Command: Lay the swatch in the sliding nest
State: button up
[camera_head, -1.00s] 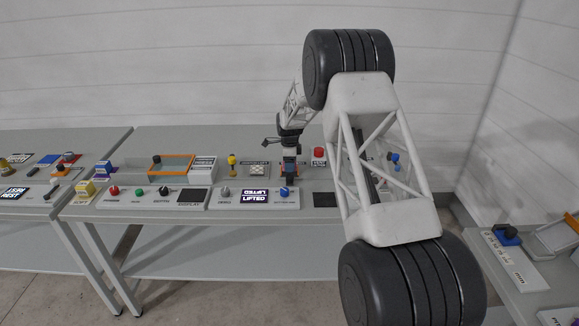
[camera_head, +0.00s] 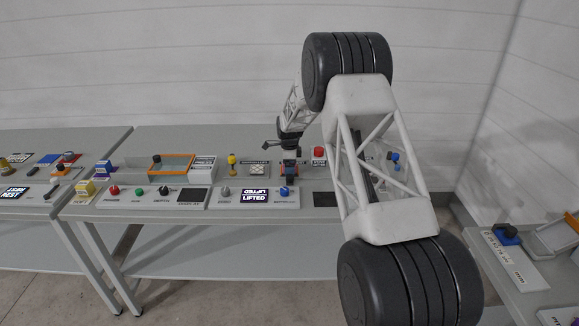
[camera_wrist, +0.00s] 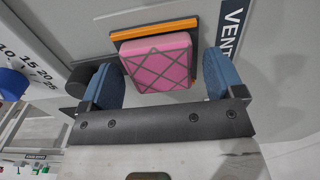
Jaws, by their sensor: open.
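The swatch (camera_wrist: 156,62) is a pink pad with a dark crossed-line pattern, in the wrist view, lying in front of an orange bar (camera_wrist: 155,28). My gripper (camera_wrist: 160,82) is open, with one blue finger pad toward each side of the swatch. The left pad looks close to the swatch; a narrow gap shows on the right. I cannot tell whether the pads are level with it. In the head view my gripper (camera_head: 289,170) is over the middle bench, and the swatch is not discernible there. I cannot tell for sure which part is the sliding nest.
An orange-edged frame with a black knob (camera_head: 156,158) stands left on the bench (camera_head: 150,233). A display (camera_head: 254,196) reads LIFTED. A yellow knob (camera_head: 231,158) and a red button (camera_head: 319,153) flank my gripper. My arm hides the bench's right part.

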jog(key=shift+r, duration=0.1)
notch_tip(320, 180, up, 12)
dwell(0.8)
dwell(0.7)
jog(key=s+d+r+n, duration=0.35)
jog(key=s+r, duration=0.35)
jog(key=s, duration=0.4)
jog(key=s+d+r+n+t, duration=0.15)
jog(key=s+d+r, duration=0.25)
jog(key=s+r, duration=0.5)
jog(key=s+d+r+n, duration=0.4)
jog(key=s+r, duration=0.2)
jog(key=s, duration=0.6)
jog(key=s+d+f+n, duration=0.1)
jog(key=s+d+n, duration=0.1)
jog(key=s, duration=1)
jog(key=s+d+f+n, duration=0.2)
jog(key=s+n, duration=0.2)
jog(key=s, duration=0.9)
jog(key=s+d+f+n+t, duration=0.1)
jog(key=s+d+n, duration=0.1)
jog(key=s, duration=1.1)
jog(key=shift+s+f+n, duration=0.15)
jog(key=shift+s+n, duration=0.1)
jog(key=shift+n, duration=0.15)
